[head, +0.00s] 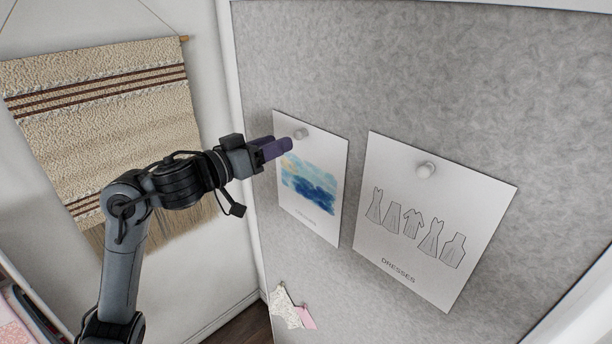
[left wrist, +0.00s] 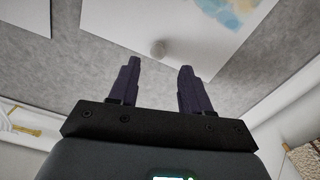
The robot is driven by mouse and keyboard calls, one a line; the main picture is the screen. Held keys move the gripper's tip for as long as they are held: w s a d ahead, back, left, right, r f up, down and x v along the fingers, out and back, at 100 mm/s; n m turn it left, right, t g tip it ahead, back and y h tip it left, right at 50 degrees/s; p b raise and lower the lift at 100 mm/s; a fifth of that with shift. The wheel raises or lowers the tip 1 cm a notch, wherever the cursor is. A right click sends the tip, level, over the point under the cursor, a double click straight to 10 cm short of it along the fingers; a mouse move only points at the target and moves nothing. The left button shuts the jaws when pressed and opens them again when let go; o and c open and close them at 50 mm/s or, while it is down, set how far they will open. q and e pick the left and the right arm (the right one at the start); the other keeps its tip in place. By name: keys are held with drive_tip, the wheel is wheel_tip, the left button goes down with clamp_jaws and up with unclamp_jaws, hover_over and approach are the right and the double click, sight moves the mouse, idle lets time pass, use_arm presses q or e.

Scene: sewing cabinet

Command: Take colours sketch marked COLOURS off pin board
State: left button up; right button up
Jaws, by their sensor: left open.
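The colours sketch (head: 311,208) is a white sheet with a blue and yellow watercolour, on the grey pin board (head: 430,60) at the left. Its printed word is too small to read surely. A round white pin (head: 300,134) holds it near its top edge. My left gripper (head: 288,147) is open and empty, with its dark purple fingers just in front of the sheet's top left part, close to the pin. In the left wrist view the pin (left wrist: 158,48) shows beyond the fingertips (left wrist: 158,65), between them and apart from them. My right gripper is not in view.
A dresses sketch (head: 432,222) hangs to the right under its own white pin (head: 426,170). Fabric swatches (head: 291,308) are pinned low on the board. A woven hanging (head: 100,120) is on the left wall. The board above the sketches is bare.

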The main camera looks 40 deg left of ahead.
sight(296, 137)
use_arm(q)
drive_tip(key=shift+w+d+p, duration=0.2)
drive_tip(key=shift+w+p, duration=0.1)
drive_tip(key=shift+w, duration=0.45)
drive_tip(key=shift+w+d+p, duration=0.2)
drive_tip(key=shift+w+p, duration=0.05)
drive_tip(key=shift+w, duration=0.55)
drive_tip(key=shift+w+d+p, duration=0.2)
drive_tip(key=shift+w+p, duration=0.1)
drive_tip(key=shift+w, duration=1.05)
clamp_jaws()
